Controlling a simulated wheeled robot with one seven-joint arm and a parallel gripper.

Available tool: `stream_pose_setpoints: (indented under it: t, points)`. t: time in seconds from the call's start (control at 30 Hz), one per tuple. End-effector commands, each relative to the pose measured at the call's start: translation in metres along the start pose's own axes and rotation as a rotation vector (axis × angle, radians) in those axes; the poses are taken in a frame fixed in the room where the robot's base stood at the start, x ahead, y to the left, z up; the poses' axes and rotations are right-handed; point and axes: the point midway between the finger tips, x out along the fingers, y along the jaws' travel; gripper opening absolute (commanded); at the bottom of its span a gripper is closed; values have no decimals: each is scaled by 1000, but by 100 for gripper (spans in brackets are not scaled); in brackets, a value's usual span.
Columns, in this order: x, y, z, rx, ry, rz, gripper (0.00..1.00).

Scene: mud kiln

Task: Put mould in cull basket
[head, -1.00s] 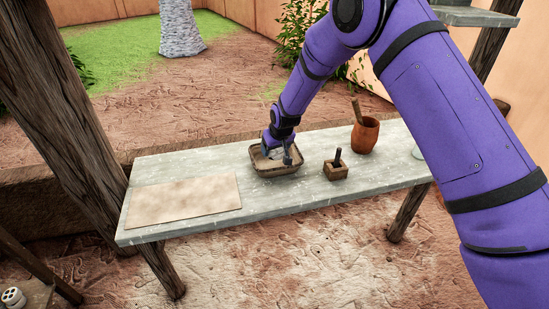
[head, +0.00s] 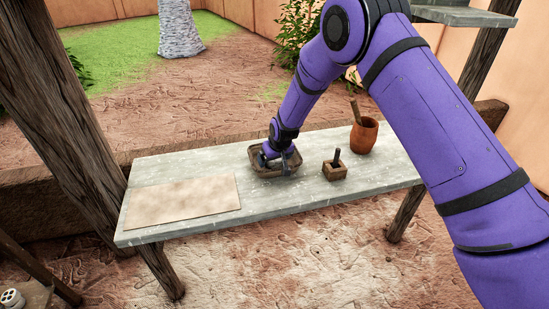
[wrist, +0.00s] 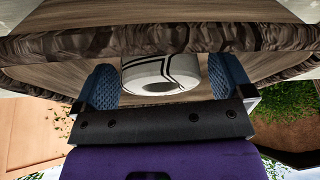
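The cull basket (head: 262,171) appears to be the shallow brown tray with a thick woven rim on the grey table. My gripper (head: 277,163) reaches down inside it. In the wrist view, a white round piece with black lines and a hole (wrist: 160,72), possibly the mould, lies between the two blue finger pads of my gripper (wrist: 163,84). A narrow gap shows on each side of it, so the gripper looks open around it. The basket's rim (wrist: 80,45) also shows there. In the head view my fingers mostly hide the piece.
A small wooden box with a dark upright handle (head: 335,171) stands right of the basket. Behind it is an orange pot (head: 363,136) with a stick in it. A flat tan sheet (head: 182,201) covers the table's left part. Bare table (head: 310,190) shows in front.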

Motion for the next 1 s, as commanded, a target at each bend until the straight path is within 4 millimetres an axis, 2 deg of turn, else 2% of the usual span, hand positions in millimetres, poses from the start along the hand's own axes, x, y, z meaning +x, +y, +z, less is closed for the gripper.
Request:
stream_pose_setpoints:
  t: [0.27, 0.37, 0.8, 1.0]
  points:
    - [-8, 0, -1, 0, 0, 0, 98]
    - [-21, 0, -2, 0, 1, 0, 98]
    - [-100, 0, -1, 1, 1, 0, 98]
    - [-118, 0, -1, 0, -1, 0, 98]
